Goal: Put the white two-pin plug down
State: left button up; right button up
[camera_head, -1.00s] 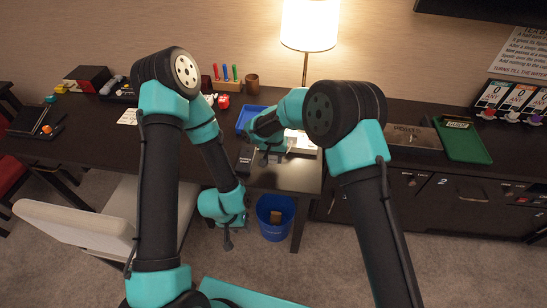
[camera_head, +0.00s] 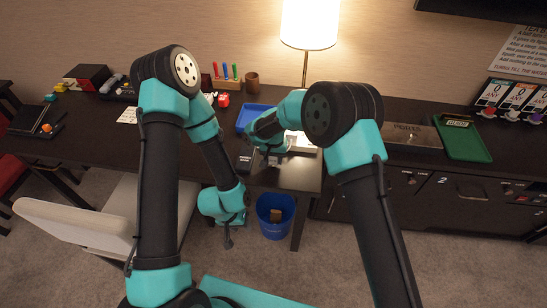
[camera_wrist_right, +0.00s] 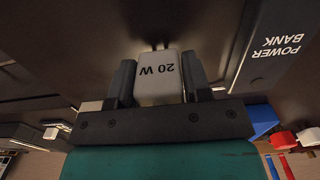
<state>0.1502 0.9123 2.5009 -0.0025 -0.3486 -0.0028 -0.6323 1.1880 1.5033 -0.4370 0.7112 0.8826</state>
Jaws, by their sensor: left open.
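The white two-pin plug (camera_wrist_right: 158,82), marked "20 W", sits between the two dark fingers of my right gripper (camera_wrist_right: 160,85) in the right wrist view. The fingers appear to touch its sides. Its two pins point away from the gripper, over a dark surface. In the head view my right gripper (camera_head: 272,158) is low over the dark desk near its front edge; the plug cannot be made out there. Whether the plug touches the desk cannot be told. My left gripper (camera_head: 228,238) hangs empty and open in front of the desk, below its edge.
A black power bank (camera_wrist_right: 275,45) lies beside the plug; it also shows in the head view (camera_head: 245,161). A blue tray (camera_head: 246,118) and a lit lamp (camera_head: 309,25) are behind. A blue bin (camera_head: 276,228) stands on the floor below.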

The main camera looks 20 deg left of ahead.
jog(key=o, duration=0.3)
jog(key=shift+o, duration=0.2)
jog(key=shift+r, duration=0.1)
notch_tip(320, 180, up, 13)
dwell(0.5)
dwell(0.5)
